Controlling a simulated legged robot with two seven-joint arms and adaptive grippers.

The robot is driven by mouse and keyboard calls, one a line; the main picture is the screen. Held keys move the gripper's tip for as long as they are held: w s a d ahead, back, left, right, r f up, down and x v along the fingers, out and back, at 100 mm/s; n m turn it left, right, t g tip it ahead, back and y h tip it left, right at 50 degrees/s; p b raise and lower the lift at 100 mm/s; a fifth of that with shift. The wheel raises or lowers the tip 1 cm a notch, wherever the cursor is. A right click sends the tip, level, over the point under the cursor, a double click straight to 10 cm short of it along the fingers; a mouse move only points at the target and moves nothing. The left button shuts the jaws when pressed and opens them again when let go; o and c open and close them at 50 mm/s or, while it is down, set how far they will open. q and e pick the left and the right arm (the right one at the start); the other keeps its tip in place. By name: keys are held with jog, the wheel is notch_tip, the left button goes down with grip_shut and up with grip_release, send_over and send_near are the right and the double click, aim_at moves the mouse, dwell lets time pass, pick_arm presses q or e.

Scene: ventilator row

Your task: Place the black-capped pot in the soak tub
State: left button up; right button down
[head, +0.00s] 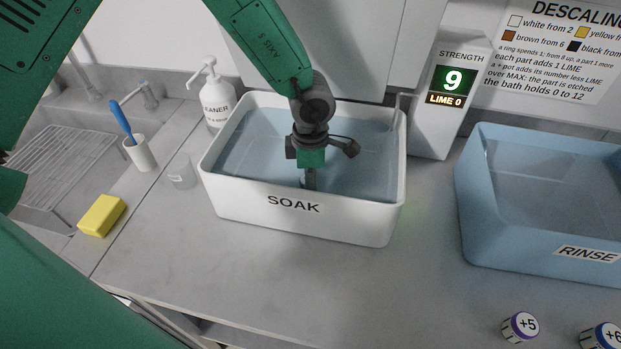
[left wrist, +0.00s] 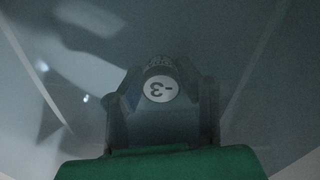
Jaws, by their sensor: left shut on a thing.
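The white soak tub (head: 345,220), labelled SOAK, stands on the counter and holds bluish water. My left gripper (head: 308,184) reaches down into the tub, its fingertips low near the front wall. In the left wrist view my left gripper (left wrist: 160,105) is shut on a dark-capped pot (left wrist: 160,87) whose pale round label reads -3. The cap looks black, though the picture is dim. The pot's lower part is hidden, so I cannot tell whether it touches the tub floor. My right gripper is not in view.
A blue rinse tub (head: 505,240) stands at right, with a strength display (head: 452,85) reading 9 and LIME 0 between the tubs. Pots marked +5 (head: 521,326) and +6 (head: 603,338) are at front right. A cleaner bottle (head: 215,110), cup (head: 140,153) and yellow sponge (head: 101,215) are left.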

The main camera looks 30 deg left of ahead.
pick_arm(q)
jog(key=shift+f, duration=0.1)
jog(key=o, duration=1.1)
jog(key=shift+o, duration=0.2)
notch_tip(320, 180, up, 12)
jog(key=shift+s+d, duration=0.1)
